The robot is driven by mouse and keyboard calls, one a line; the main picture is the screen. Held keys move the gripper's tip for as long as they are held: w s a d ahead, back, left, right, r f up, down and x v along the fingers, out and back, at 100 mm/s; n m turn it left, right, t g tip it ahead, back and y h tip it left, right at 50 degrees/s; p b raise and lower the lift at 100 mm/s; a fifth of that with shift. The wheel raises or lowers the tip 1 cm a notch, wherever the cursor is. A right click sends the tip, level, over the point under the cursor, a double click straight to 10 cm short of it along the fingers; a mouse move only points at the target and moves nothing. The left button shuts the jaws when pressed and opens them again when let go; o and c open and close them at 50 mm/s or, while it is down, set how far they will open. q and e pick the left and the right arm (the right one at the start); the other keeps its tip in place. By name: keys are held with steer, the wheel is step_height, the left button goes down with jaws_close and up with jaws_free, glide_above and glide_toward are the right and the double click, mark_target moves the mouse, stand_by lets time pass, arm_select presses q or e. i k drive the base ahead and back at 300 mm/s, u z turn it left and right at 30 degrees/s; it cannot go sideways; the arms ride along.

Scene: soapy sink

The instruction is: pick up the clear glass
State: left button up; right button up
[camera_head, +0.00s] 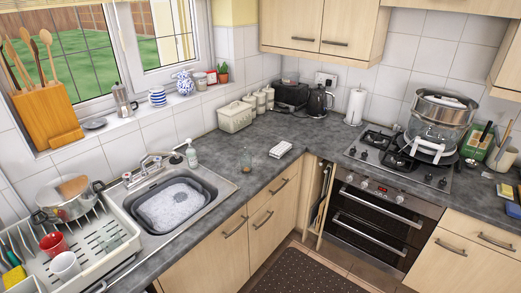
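A small clear glass (246,160) stands on the dark grey counter (225,150), just right of the sink's far end. It is small in the view, and I cannot tell whether anything is in it. Another see-through item, possibly a glass, lies in the white dish rack (92,275) at the left; its shape is unclear. Neither of my grippers shows in this view.
The sink holds a grey basin (173,205) of suds. A soap bottle (191,154) stands behind it. A stack of white cloths or sponges (281,149) lies right of the glass. A steamer (440,122) stands on the hob (400,160). The counter around the glass is mostly clear.

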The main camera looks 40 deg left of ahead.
mark_target(246, 161)
steer(key=u, duration=0.45)
steer(key=i, duration=1.4)
steer(key=u, duration=1.8)
steer(key=i, duration=1.05)
steer(key=u, duration=0.8)
